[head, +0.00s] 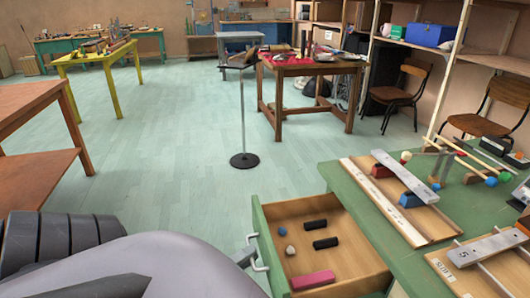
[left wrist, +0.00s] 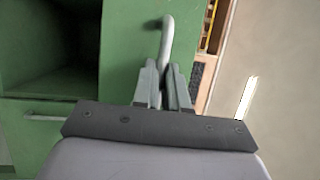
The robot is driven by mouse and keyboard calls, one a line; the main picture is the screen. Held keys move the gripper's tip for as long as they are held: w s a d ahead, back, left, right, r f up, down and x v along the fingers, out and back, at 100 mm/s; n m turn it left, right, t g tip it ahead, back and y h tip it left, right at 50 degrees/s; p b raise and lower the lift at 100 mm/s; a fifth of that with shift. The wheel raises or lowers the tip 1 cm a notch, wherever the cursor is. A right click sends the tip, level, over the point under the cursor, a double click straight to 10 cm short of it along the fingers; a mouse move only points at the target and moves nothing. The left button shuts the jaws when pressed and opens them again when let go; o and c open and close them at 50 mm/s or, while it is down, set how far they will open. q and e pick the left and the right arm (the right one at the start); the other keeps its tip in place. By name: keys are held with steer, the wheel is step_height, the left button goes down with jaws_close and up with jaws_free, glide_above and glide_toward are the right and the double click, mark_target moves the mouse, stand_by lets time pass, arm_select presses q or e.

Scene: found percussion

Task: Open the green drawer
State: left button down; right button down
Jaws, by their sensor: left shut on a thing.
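The green drawer (head: 264,228) is pulled well out of the green workbench in the head view, and its wooden inside shows. Its pale metal handle (head: 252,240) is on the front panel, facing left. My left gripper (head: 244,256) is at this handle, mostly hidden behind my own arm. In the left wrist view the fingers of the left gripper (left wrist: 164,78) are shut on the handle (left wrist: 167,36), in front of the drawer's green front panel (left wrist: 125,45). My right gripper is in neither view.
The drawer holds two black blocks (head: 314,224), a pink block (head: 313,280) and small pebbles. Bars and mallets lie on the green benchtop (head: 348,182). A stand with a round black base (head: 244,160) is beyond. Open floor (head: 170,150) lies left of it.

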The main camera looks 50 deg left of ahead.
arm_select(q)
steer(key=shift+s+a, duration=0.25)
steer(key=shift+s, duration=0.4)
steer(key=c, duration=1.2)
jaws_free()
steer(key=shift+o, duration=0.2)
steer(key=shift+s, duration=0.1)
steer(key=s+f, duration=0.1)
steer(key=s, duration=0.5)
steer(key=shift+s+f, duration=0.15)
steer(key=shift+s, duration=0.25)
